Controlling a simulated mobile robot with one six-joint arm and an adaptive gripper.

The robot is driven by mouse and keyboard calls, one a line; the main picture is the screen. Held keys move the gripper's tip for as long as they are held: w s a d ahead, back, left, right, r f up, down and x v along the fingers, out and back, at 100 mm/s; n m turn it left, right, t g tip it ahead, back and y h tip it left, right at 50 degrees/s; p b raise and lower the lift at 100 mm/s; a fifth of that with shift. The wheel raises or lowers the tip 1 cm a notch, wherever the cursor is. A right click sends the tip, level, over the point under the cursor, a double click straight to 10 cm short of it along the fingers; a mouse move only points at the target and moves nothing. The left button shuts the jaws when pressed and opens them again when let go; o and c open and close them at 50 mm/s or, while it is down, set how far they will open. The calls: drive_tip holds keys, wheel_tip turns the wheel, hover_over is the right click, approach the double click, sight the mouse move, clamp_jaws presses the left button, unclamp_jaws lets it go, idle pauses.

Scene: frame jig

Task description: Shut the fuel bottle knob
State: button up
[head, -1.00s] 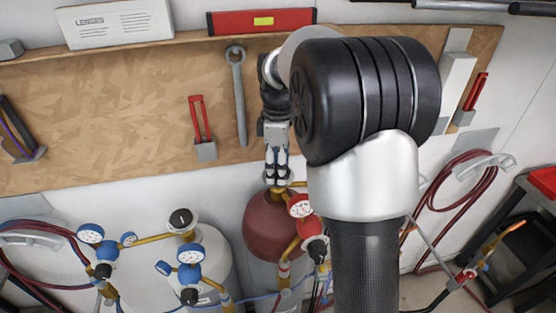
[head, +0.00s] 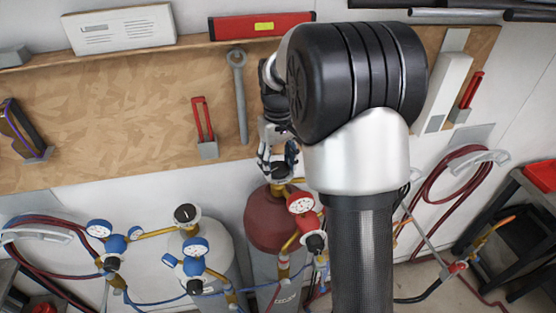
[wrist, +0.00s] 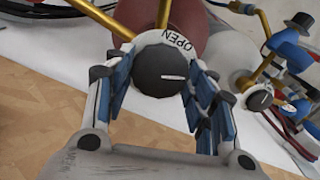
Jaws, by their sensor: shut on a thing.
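The fuel bottle (head: 272,222) has a dark red top and a grey body; it stands upright below my gripper in the head view. Its round dark knob (wrist: 160,73) has a pale mark on its face and a white ring labelled OPEN (wrist: 178,41) around it. My gripper (head: 277,167) points down at the bottle's top. In the wrist view, my two blue-padded fingers (wrist: 163,68) lie on both sides of the knob, shut on it. In the head view, the fingers partly hide the knob. The red bottle top (wrist: 188,22) shows behind the knob.
A red gauge (head: 301,203) sits on the bottle's regulator, close to my gripper. A grey bottle (head: 222,258) with blue gauges (head: 195,248) stands to the left. A wooden board with a wrench (head: 239,95) is behind. Hoses hang at both sides.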

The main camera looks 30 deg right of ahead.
sight(278, 167)
drive_tip(key=m+p, duration=0.1)
drive_tip(key=m, duration=0.5)
drive_tip(key=m+p, duration=0.1)
drive_tip(key=m, duration=1)
drive_tip(key=shift+p, duration=0.4)
drive_tip(key=m, duration=0.5)
drive_tip(key=shift+m, duration=0.4)
drive_tip(key=o, duration=1.1)
drive_tip(key=shift+c, duration=0.2)
drive_tip(key=shift+r, duration=0.15)
wheel_tip(278, 167, up, 12)
